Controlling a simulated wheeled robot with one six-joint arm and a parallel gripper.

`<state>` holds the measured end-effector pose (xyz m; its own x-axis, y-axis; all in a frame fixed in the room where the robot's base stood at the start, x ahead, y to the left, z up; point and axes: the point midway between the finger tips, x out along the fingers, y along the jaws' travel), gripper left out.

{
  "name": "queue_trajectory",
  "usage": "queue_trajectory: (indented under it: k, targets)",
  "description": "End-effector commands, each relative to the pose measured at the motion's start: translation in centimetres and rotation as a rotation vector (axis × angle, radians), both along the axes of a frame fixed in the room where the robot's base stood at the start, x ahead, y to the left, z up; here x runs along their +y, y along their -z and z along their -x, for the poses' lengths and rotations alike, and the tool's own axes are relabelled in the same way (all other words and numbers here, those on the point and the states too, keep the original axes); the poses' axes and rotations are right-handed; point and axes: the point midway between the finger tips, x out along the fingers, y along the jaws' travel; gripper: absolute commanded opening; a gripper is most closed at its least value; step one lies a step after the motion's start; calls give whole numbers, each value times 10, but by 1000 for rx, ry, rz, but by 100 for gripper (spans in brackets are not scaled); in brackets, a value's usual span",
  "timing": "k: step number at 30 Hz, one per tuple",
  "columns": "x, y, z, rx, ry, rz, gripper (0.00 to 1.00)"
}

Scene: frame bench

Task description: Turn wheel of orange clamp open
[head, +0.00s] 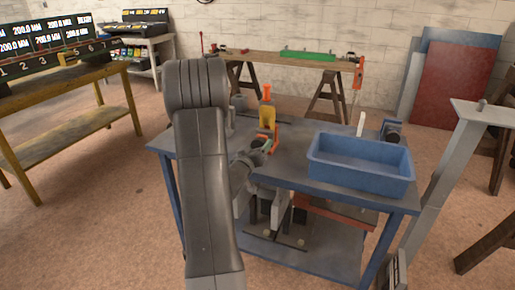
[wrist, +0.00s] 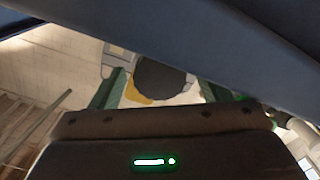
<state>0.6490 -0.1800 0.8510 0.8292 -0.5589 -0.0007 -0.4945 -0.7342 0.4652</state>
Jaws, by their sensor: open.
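In the head view, an orange clamp-like part (head: 274,136) shows at the left of the blue-legged bench, mostly hidden by my gripper. A yellow body with an orange top (head: 266,112) stands upright right behind it; I cannot tell whether they are joined. My gripper (head: 264,147) is at the bench's near edge, close to the orange part. In the wrist view, my gripper (wrist: 163,82) is open, with a green finger on each side of a dark round thing (wrist: 158,76), likely the wheel. I cannot tell whether the fingers touch it.
A blue bin (head: 360,172) takes up the right of the grey bench top (head: 305,136). Grey and dark parts lie on the lower shelf (head: 318,256). A grey post (head: 443,175) stands to the right.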

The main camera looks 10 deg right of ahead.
Motion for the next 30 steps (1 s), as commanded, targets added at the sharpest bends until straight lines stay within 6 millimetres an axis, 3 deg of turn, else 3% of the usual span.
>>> queue_trajectory:
  k: [18, 30]
  targets:
    - [68, 0, 98, 0, -3, 0, 70]
    - [75, 0, 111, 0, 0, 0, 70]
